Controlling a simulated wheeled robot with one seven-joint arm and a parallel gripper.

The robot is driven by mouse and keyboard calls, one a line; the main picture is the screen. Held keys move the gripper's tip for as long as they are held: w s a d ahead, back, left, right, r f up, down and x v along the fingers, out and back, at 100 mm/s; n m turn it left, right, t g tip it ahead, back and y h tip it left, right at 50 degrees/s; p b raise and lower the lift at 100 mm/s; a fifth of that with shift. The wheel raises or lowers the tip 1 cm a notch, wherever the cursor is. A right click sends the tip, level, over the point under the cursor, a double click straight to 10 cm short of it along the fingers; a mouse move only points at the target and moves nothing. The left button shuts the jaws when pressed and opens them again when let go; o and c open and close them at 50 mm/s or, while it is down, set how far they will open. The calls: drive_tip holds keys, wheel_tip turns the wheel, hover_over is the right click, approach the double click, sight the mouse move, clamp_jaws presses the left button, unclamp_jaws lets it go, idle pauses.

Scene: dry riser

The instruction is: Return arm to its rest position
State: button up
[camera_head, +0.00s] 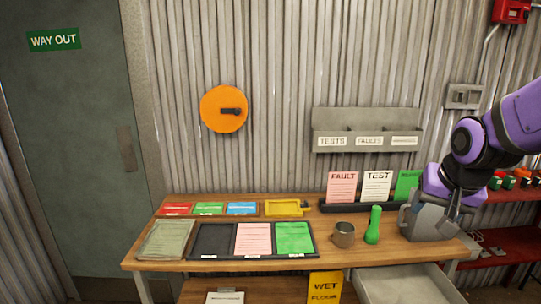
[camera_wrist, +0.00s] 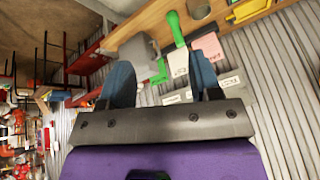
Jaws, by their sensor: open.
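My gripper (camera_head: 453,207) is at the right end of the wooden table (camera_head: 290,265), in front of or over a grey container (camera_head: 425,225) in the head view. I cannot tell whether it touches the container. In the wrist view my gripper (camera_wrist: 162,62) has its two blue-grey fingers spread wide with nothing held between them. The grey container (camera_wrist: 137,48) also shows there, beyond the left finger. My purple arm reaches in from the right edge of the head view.
A green torch-like object (camera_head: 373,226) and a metal mug (camera_head: 343,235) stand left of the container. A card rack holds FAULT (camera_head: 342,186) and TEST (camera_head: 376,185) cards behind. A wall holder (camera_head: 366,130) hangs above. Red shelving (camera_head: 500,235) stands at the right.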

drive_tip(key=s+r+n, duration=0.2)
drive_tip(key=s+r, duration=0.2)
drive_tip(key=s, duration=0.4)
drive_tip(key=s+a+r+n, duration=0.1)
drive_tip(key=s+r+n, duration=0.1)
drive_tip(key=s+r, duration=0.2)
drive_tip(key=s, duration=0.3)
drive_tip(key=shift+s+a+r+n, duration=0.15)
drive_tip(key=shift+s+a+n, duration=0.15)
drive_tip(key=shift+s+n, duration=0.1)
